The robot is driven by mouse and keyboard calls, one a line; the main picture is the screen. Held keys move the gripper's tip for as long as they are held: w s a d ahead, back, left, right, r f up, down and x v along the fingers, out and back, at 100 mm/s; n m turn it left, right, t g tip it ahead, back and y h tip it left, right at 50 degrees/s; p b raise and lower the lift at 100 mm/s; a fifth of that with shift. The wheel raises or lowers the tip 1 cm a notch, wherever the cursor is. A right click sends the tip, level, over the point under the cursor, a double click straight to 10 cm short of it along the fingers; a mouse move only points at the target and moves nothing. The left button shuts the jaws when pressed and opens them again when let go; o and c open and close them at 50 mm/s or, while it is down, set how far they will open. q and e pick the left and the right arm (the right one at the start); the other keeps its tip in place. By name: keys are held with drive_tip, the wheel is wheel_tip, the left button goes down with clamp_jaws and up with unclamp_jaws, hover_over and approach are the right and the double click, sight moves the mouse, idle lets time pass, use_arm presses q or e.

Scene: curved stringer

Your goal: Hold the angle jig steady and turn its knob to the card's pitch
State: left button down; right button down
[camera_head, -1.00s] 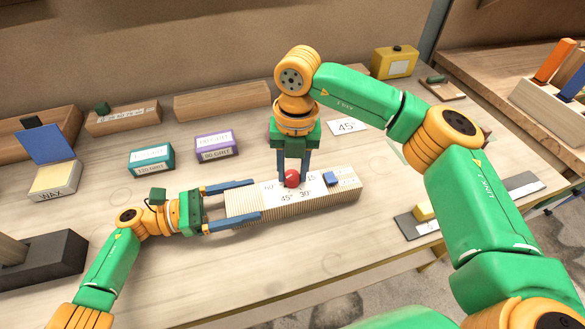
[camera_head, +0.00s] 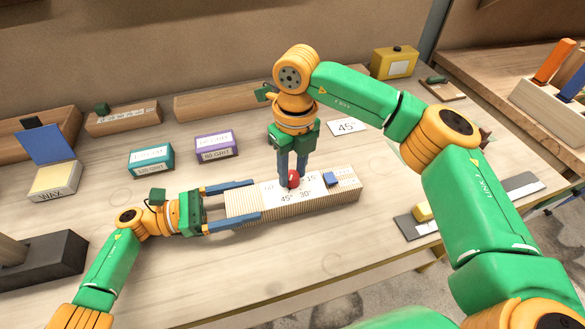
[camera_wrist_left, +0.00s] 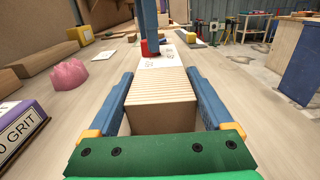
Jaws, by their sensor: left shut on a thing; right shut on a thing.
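The angle jig (camera_head: 335,196) is a long, ridged wooden block on the bench, with a white dial plate printed with angles such as 45° and 30°. My left gripper (camera_head: 232,207) is shut on the jig's left end, one finger along each side; the left wrist view also shows the jig (camera_wrist_left: 160,95) between the fingers. The red knob (camera_head: 293,179) stands on the dial. My right gripper (camera_head: 292,178) comes down from above, shut on the knob and partly hiding it. A blue block (camera_head: 330,179) sits on the dial's right side. The card (camera_head: 347,127) behind reads 45°.
A teal box (camera_head: 152,160) and a purple grit box (camera_head: 217,147) stand behind my left arm. A wax box (camera_head: 54,181) is at the left, and wooden trays line the back. A grey plate with a yellow block (camera_head: 424,212) lies to the right. The front bench is clear.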

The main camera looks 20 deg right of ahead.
sight(294, 173)
idle(0.4)
drive_tip(key=c, duration=0.5)
unclamp_jaws()
drive_tip(key=shift+r, duration=0.1)
wheel_tip(294, 173, up, 12)
drive_tip(key=shift+d, duration=0.2)
drive_tip(key=shift+w, duration=0.1)
use_arm(q)
unclamp_jaws()
